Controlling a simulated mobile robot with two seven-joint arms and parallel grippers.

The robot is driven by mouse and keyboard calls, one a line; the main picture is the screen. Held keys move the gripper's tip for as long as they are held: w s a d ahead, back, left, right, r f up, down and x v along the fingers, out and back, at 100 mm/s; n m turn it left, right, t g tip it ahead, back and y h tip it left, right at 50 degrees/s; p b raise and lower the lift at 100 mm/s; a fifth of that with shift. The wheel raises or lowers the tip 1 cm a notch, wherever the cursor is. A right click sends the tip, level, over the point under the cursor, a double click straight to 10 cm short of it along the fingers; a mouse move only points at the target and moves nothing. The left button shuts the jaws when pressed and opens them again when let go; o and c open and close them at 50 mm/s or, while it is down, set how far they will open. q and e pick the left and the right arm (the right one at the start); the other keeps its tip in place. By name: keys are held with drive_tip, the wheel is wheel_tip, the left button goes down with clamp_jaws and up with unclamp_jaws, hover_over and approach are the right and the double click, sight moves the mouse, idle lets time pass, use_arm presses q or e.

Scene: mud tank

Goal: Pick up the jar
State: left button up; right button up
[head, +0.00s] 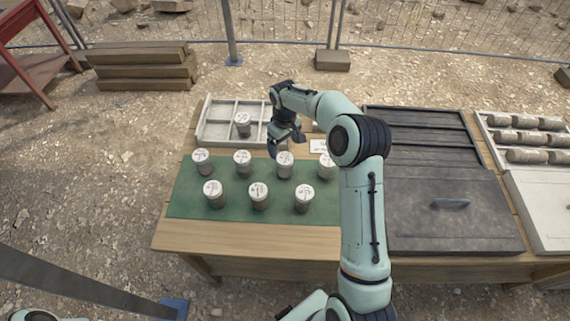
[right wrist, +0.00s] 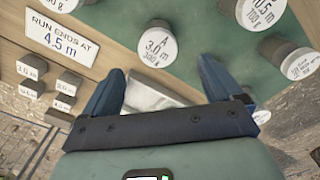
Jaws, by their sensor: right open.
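Several grey jars with white, written lids stand upright in two rows on a green mat (head: 187,207). One back-row jar (head: 285,166) is just below my right gripper (head: 284,146) in the head view. Another jar (head: 242,126) stands in a compartment of the white divided tray (head: 215,140). In the right wrist view my right gripper (right wrist: 158,80) is open, and a jar marked "A 3.0 m 300 g" (right wrist: 157,38) lies beyond its fingertips, apart from them. A pale object between the fingers is unclear. My left gripper is not in view.
A white sign reading "RUN ENDS AT 4.5 m" (right wrist: 61,33) is beside the mat. A dark lidded box (head: 440,235) is right of my arm, with a rack of small cylinders (head: 525,140) beyond. The wooden table's front strip (head: 240,237) is clear.

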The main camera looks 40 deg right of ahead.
sight(285, 158)
wheel_tip(285, 158, down, 9)
drive_tip(key=shift+w+d+f, duration=0.1)
drive_tip(key=shift+w+d, duration=0.05)
drive_tip(key=c, duration=1.3)
